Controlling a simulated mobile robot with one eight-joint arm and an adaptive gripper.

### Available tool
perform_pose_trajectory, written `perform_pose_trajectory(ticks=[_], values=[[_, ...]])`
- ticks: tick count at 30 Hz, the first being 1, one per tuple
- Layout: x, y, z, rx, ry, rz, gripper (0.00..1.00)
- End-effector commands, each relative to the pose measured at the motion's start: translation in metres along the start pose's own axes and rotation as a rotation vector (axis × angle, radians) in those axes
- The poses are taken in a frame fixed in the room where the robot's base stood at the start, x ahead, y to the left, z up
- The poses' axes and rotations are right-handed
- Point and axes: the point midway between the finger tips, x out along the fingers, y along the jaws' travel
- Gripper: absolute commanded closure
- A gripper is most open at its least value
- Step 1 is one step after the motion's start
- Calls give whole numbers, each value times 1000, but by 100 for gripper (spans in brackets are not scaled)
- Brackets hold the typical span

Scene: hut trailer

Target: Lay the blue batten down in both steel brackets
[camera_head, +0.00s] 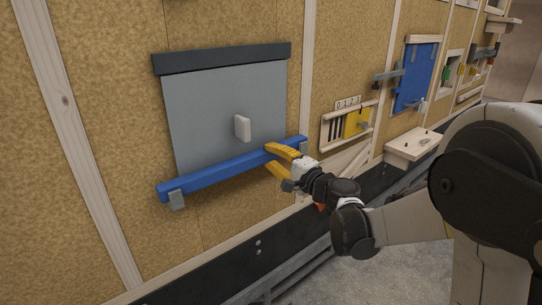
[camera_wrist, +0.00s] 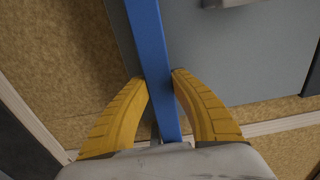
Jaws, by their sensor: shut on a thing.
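The blue batten (camera_head: 215,175) runs along the lower edge of a grey panel, its left end lower in the picture than its right. My gripper (camera_head: 268,158) is shut on it near its right end, one yellow finger above and one below. In the wrist view the batten (camera_wrist: 149,45) passes between both yellow fingertips (camera_wrist: 160,76). One steel bracket (camera_head: 177,200) shows under the batten's left end; I cannot tell whether the batten is seated in it. I cannot make out the other bracket for certain near my gripper.
The grey panel (camera_head: 205,110) has a dark top strip (camera_head: 222,58) and a pale handle (camera_head: 242,127) sticking out above the batten. To the right are a small wooden rack (camera_head: 348,123), a blue board (camera_head: 416,78) and a wooden shelf (camera_head: 413,146). The wall left of the batten is clear.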

Motion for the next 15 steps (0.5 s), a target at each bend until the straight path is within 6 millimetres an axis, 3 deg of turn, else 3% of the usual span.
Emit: perform_pose_trajectory(ticks=[11,12,13,15], values=[[0,4,0,1,0,0,100],[0,4,0,1,0,0,63],[0,4,0,1,0,0,53],[0,4,0,1,0,0,49]])
